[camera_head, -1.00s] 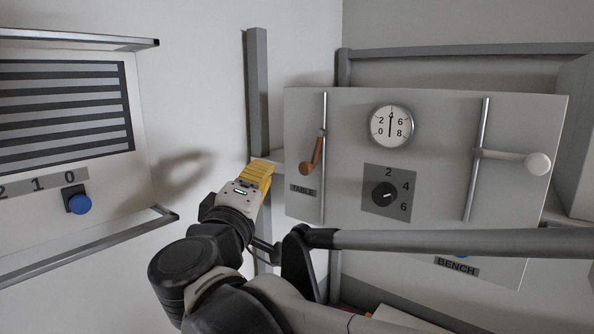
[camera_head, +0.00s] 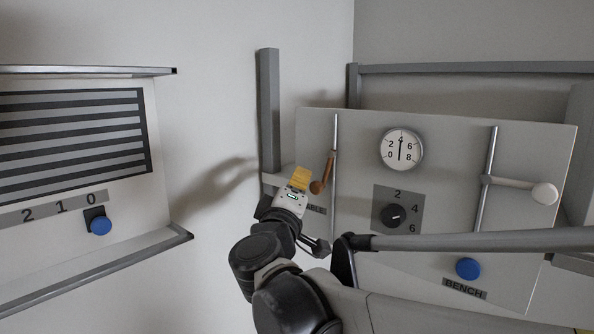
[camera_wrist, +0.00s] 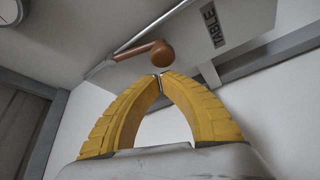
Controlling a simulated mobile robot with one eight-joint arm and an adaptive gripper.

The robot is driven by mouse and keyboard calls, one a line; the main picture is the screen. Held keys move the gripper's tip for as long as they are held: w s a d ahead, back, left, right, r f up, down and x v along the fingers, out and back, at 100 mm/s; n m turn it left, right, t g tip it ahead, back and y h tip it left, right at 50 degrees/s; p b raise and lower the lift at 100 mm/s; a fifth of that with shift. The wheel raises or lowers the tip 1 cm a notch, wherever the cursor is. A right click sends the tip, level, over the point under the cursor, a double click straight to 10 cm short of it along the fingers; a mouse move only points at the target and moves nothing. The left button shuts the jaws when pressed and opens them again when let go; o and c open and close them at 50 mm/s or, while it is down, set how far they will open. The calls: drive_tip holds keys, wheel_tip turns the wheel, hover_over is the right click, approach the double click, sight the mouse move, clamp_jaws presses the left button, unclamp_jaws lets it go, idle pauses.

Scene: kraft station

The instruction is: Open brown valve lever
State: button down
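The brown valve lever (camera_head: 326,172) is on the left thin vertical pipe of the grey panel (camera_head: 350,240). Its arm hangs down and slightly left, ending in a round knob. It also shows in the wrist view (camera_wrist: 162,53), with the knob just beyond my fingertips. My gripper (camera_head: 302,174) has yellow fingers and is just left of the knob in the head view. In the wrist view the fingertips (camera_wrist: 160,76) meet, with nothing between them. Whether they touch the knob I cannot tell. The TABLE label (camera_wrist: 212,25) is beside the lever.
The panel also carries a round gauge (camera_head: 401,149), a black dial (camera_head: 395,215), a white lever (camera_head: 520,187) on the right pipe and a blue button (camera_head: 468,268). A grey post (camera_head: 268,110) stands left of the panel. A striped unit with another blue button (camera_head: 100,226) is at far left.

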drive_tip(key=shift+s+d+f+b, duration=0.35)
drive_tip(key=shift+d+f+b, duration=0.05)
drive_tip(key=shift+d+f, duration=0.15)
idle(0.4)
